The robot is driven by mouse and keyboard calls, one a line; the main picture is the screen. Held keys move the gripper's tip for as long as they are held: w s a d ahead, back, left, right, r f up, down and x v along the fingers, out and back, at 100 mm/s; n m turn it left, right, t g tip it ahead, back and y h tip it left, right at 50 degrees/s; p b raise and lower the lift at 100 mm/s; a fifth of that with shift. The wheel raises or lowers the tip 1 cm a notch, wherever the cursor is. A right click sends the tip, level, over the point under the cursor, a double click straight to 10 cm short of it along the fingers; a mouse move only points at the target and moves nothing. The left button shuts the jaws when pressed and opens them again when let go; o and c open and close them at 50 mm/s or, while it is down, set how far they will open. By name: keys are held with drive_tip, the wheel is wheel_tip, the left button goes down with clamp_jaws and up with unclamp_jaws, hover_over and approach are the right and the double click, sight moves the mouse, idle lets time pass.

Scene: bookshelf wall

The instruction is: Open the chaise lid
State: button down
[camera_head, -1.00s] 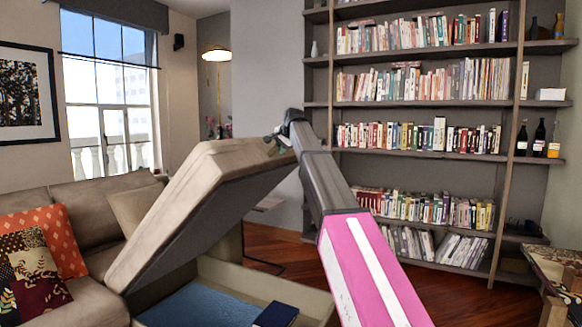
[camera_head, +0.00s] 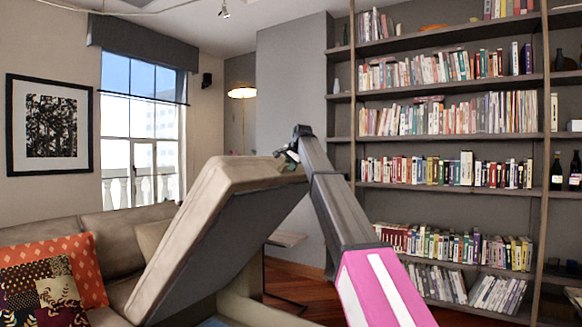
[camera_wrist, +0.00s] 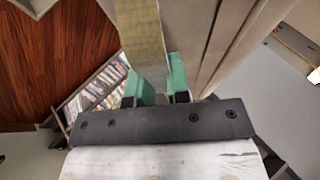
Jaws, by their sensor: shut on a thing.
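The beige chaise lid (camera_head: 215,225) is raised and tilted steeply, its upper end toward the right of the head view. My gripper (camera_head: 290,158) is at the lid's upper right edge and is shut on it. In the wrist view my gripper's green fingers (camera_wrist: 160,80) stand on both sides of a pale strip of the lid (camera_wrist: 142,35). Below the lid, only a sliver of the chaise's storage box (camera_head: 262,306) shows at the bottom of the head view; most of its inside is out of frame.
The sofa with an orange cushion (camera_head: 82,262) and a patterned cushion (camera_head: 45,290) is at the left. A tall bookshelf (camera_head: 350,135) stands along the right wall. A small side table (camera_head: 286,239) is behind the lid. Wooden floor shows between.

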drive_tip(key=c, duration=1.4)
unclamp_jaws()
drive_tip(key=v, duration=1)
drive_tip(key=shift+s+r, duration=0.2)
drive_tip(key=shift+r, duration=0.1)
drive_tip(key=shift+d, duration=0.1)
drive_tip(key=s+d+f+n+g+h, duration=0.1)
drive_tip(key=s+d+f, duration=0.25)
drive_tip(key=f, duration=1.25)
drive_tip(key=s+d+f+n+g+h, duration=0.1)
drive_tip(key=s+d+f, duration=0.25)
drive_tip(key=f, duration=1.25)
drive_tip(key=s+d+f+n+g, duration=0.1)
drive_tip(key=s+d+f+g, duration=0.2)
drive_tip(key=f, duration=1.3)
drive_tip(key=s+d+f+n+g, duration=0.1)
drive_tip(key=s+d+f, duration=0.2)
drive_tip(key=s+f, duration=0.7)
drive_tip(key=s+d+f+n+g+h, duration=0.1)
drive_tip(key=s+d+f, duration=0.3)
drive_tip(key=s+f, duration=0.6)
drive_tip(key=s+d+f+n, duration=0.2)
drive_tip(key=s+d+f, duration=0.1)
drive_tip(key=s+f, duration=0.7)
drive_tip(key=shift+s+d+n+g+h, duration=0.3)
drive_tip(key=shift+d+g+h, duration=0.05)
drive_tip(key=shift+g+h, duration=0.05)
